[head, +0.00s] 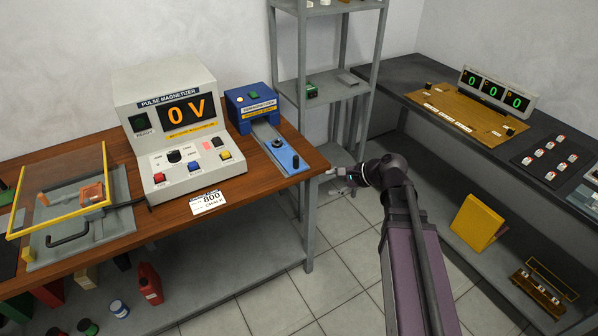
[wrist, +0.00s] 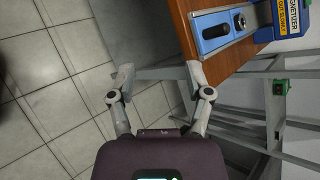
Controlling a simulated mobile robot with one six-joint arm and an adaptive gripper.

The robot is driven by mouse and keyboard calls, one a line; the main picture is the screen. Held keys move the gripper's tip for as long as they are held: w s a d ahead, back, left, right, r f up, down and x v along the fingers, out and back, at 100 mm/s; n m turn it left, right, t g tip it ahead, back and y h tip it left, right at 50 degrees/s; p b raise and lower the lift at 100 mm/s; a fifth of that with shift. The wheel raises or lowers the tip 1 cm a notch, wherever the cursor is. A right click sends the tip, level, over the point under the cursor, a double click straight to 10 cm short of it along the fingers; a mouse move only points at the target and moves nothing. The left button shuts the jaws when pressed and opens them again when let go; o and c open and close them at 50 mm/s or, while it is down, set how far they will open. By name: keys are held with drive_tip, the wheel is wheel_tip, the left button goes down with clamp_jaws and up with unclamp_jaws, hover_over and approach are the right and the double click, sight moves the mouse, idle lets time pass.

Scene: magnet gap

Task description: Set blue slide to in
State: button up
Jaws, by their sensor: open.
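The blue slide (head: 287,157) is a flat plate with dark knobs on a grey track, at the right end of the wooden bench. It sits out at the track's near end, apart from the blue demagnetizer box (head: 252,106). In the wrist view the slide (wrist: 212,43) is at upper right, with the box's edge (wrist: 294,20) beyond it. My gripper (head: 335,181) is open and empty, off the bench's right edge, to the right of the slide and apart from it. In the wrist view its fingers (wrist: 160,72) are spread over the floor and bench corner.
The bench's wooden edge (head: 318,167) lies between my gripper and the slide. A pulse magnetizer (head: 168,120) reading 0 V stands left of the slide. A grey shelf rack (head: 326,88) stands behind. A dark counter (head: 420,84) is at right. Tiled floor is clear between.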

sight(296, 158)
drive_tip(key=w+f+m+t+y+b, duration=0.4)
drive_tip(key=w+m+b, duration=0.4)
drive_tip(key=m+b, duration=0.3)
drive_tip(key=shift+d+t+y+b, duration=0.15)
drive_tip(key=shift+t+y+b, duration=0.6)
drive_tip(key=shift+b, duration=0.6)
drive_tip(key=x, duration=1.4)
drive_tip(key=shift+s, duration=0.15)
